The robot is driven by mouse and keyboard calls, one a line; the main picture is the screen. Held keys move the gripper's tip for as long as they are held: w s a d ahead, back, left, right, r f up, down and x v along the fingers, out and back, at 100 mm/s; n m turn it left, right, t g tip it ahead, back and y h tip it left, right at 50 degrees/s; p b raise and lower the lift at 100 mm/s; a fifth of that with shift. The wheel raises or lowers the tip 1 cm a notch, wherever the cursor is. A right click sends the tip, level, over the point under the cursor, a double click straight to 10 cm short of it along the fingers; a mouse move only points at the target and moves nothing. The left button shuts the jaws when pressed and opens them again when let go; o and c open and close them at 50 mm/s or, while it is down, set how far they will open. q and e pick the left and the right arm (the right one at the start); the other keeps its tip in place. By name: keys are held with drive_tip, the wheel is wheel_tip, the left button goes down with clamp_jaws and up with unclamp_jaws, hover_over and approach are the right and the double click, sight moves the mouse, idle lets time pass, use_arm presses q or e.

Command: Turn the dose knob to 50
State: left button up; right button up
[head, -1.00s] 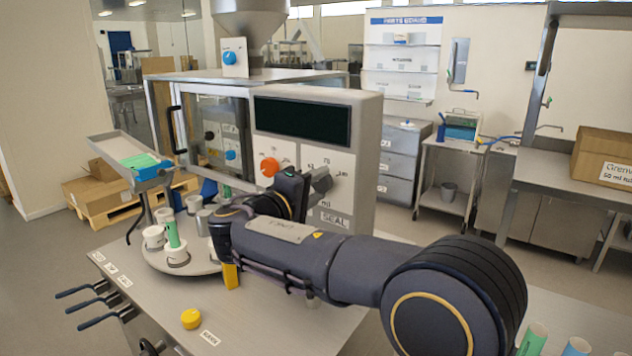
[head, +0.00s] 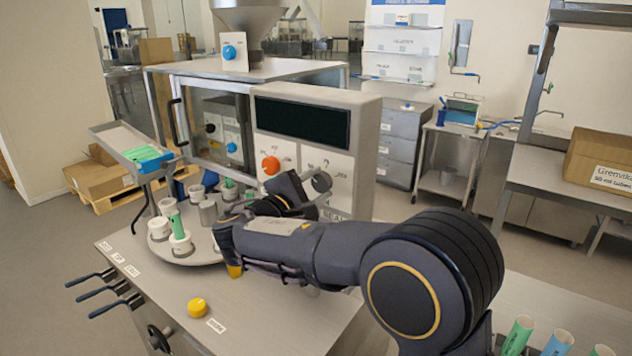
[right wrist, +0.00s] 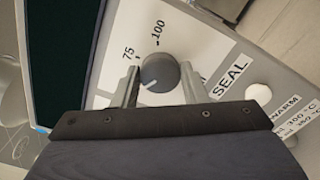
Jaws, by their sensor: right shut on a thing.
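The dose knob (head: 321,181) is a grey round knob on the front panel of the machine (head: 318,95). In the right wrist view the knob (right wrist: 160,71) sits between the two fingers of my right gripper (right wrist: 160,80), which is shut on it. A white pointer mark on the knob points to the lower left in that view. The numbers 75 and 100 show on the panel above it; the 50 mark cannot be made out. In the head view my right gripper (head: 306,187) is tilted at the panel. My left gripper is not in view.
An orange knob (head: 270,165) is left of the dose knob, below a dark display (head: 302,122). A turntable (head: 187,254) with several cups and tubes stands left of my right arm. A yellow cap (head: 197,307) lies on the front table. A white button (right wrist: 258,94) is near SEAL.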

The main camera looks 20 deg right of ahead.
drive_tip(key=shift+f, duration=0.1)
idle(0.4)
drive_tip(key=o, duration=1)
drive_tip(key=shift+c, duration=0.2)
drive_tip(key=b+v, duration=0.2)
drive_tip(key=v, duration=0.6)
